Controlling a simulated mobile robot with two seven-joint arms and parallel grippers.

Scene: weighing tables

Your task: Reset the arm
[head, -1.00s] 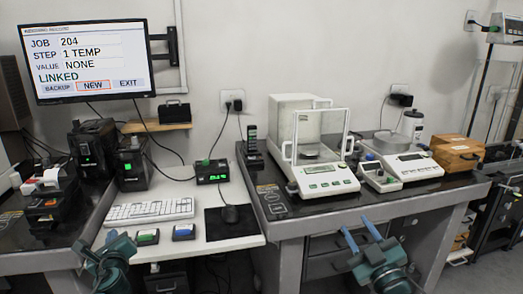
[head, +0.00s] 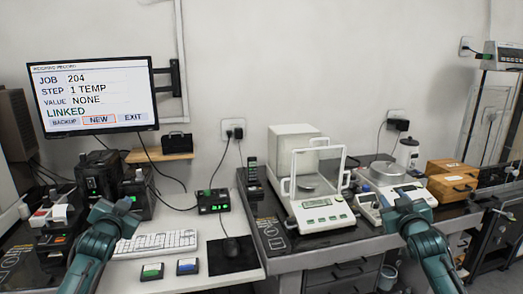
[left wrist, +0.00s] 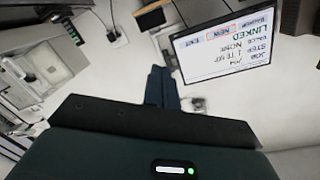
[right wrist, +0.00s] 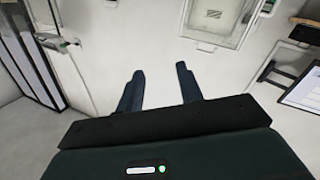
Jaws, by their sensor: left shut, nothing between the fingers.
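My left gripper (head: 122,205) is raised in front of the dark devices left of the keyboard. In the left wrist view its two blue fingers (left wrist: 161,82) are together with nothing between them. My right gripper (head: 403,199) is raised in front of the right-hand balance (head: 392,178). In the right wrist view its fingers (right wrist: 159,82) stand apart with an empty gap, and beyond them are the wall and a wall panel. In the head view the fingers of both grippers are hard to make out. Neither gripper touches anything that I can see.
A glass-shielded balance (head: 322,212), a wooden box (head: 452,182) and a white keyboard (head: 157,243) stand on the tables. A monitor (head: 93,96) reads JOB 204, LINKED. The wall above the tables is mostly bare.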

